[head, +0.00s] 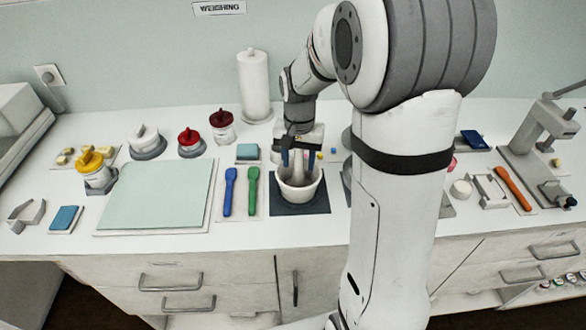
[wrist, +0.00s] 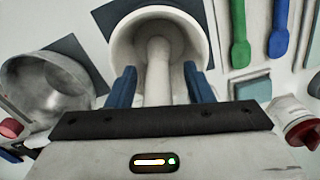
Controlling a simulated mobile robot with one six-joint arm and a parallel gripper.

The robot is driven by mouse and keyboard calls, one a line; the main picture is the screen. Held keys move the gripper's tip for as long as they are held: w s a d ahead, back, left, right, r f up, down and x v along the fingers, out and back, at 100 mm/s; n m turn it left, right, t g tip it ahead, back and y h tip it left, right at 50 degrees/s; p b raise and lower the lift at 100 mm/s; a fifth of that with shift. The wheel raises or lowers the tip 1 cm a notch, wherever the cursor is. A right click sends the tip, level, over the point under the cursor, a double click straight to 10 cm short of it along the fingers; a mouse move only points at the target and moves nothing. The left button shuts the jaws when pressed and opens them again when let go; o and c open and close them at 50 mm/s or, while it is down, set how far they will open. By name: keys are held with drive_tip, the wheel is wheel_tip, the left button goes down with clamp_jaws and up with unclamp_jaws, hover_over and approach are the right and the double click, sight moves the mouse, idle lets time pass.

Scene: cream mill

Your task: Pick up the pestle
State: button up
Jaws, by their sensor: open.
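The pestle (wrist: 158,72) is a pale cream rod standing in the white mortar (wrist: 117,50). In the head view the mortar (head: 300,191) sits on a dark square mat (head: 318,206) near the counter's front edge. My gripper (wrist: 157,75) is open, its two blue fingers on either side of the pestle, with a gap visible on each side. In the head view my gripper (head: 298,158) is above the mortar and partly hides the pestle. The pestle's lower end is inside the bowl.
Blue (head: 230,190) and green (head: 253,191) spatulas lie left of the mortar. A metal bowl (wrist: 52,85) stands beside it in the wrist view. A pale green board (head: 156,196) lies farther left.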

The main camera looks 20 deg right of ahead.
drive_tip(key=shift+c, duration=0.4)
clamp_jaws()
wheel_tip(320, 180, up, 10)
drive_tip(key=shift+b, duration=0.4)
drive_tip(key=c, duration=0.5)
unclamp_jaws()
clamp_jaws()
drive_tip(key=shift+s, duration=0.1)
